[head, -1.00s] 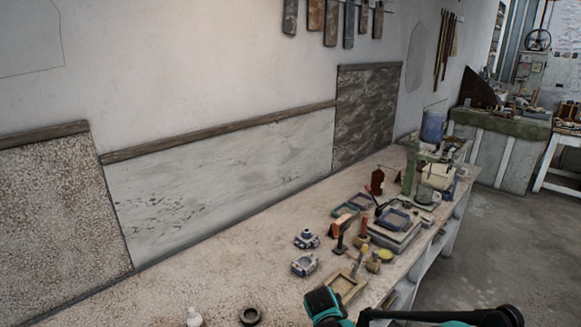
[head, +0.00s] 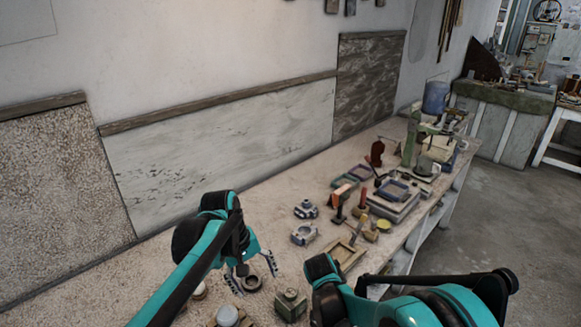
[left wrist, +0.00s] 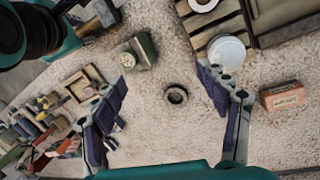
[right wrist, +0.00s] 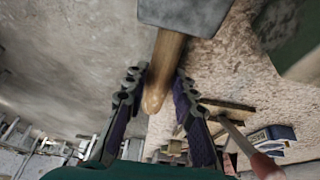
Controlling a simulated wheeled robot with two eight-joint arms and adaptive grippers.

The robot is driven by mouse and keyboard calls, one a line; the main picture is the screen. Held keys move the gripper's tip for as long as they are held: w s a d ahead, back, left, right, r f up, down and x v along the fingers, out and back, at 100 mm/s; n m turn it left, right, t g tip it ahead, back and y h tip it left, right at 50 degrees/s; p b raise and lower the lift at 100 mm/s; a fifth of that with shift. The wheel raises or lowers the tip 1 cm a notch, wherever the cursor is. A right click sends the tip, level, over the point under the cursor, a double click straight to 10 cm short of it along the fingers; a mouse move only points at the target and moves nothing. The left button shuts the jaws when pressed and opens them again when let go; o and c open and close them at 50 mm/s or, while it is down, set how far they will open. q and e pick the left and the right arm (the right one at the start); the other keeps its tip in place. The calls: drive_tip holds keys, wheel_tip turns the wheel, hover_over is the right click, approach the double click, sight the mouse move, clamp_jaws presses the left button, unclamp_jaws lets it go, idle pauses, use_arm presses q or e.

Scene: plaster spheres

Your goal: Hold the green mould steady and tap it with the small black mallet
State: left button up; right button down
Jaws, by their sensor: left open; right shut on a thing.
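The green mould (head: 290,303), a small squarish block, sits on the bench near the front, right of my left gripper; it also shows in the left wrist view (left wrist: 137,50). My left gripper (head: 252,272) is open and empty, pointing down over a dark ring, apart from the mould. In the right wrist view my right gripper (right wrist: 157,85) is shut on the wooden handle of the mallet (right wrist: 185,15), whose dark grey head is at the top edge. In the head view the right gripper and mallet are not visible.
The dark ring (head: 250,284) lies between my left fingers. A white round lid (left wrist: 226,50) and an orange box (left wrist: 284,96) are nearby in the left wrist view. A wooden frame (head: 341,254), metal parts (head: 304,234) and several tools crowd the bench farther right.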

sight(286, 288)
use_arm(q)
drive_tip(key=w+d+f+n+g, duration=0.1)
drive_tip(key=w+d+f, duration=0.1)
drive_tip(key=w+d+f+g, duration=0.1)
drive_tip(key=w+f, duration=0.1)
drive_tip(key=w, duration=0.1)
drive_tip(key=w+d+f+n+g, duration=0.1)
drive_tip(key=w+d+f+g, duration=0.1)
drive_tip(key=f, duration=0.1)
drive_tip(key=shift+w+d+n+h, duration=0.2)
drive_tip(key=shift+d+n+h, duration=0.1)
drive_tip(key=shift+h, duration=0.1)
drive_tip(key=shift+w+d+f, duration=0.2)
drive_tip(key=shift+d+f, duration=0.05)
drive_tip(key=shift+f, duration=0.3)
drive_tip(key=shift+x, duration=3.45)
drive_tip(key=shift+s, duration=0.1)
drive_tip(key=c, duration=0.9)
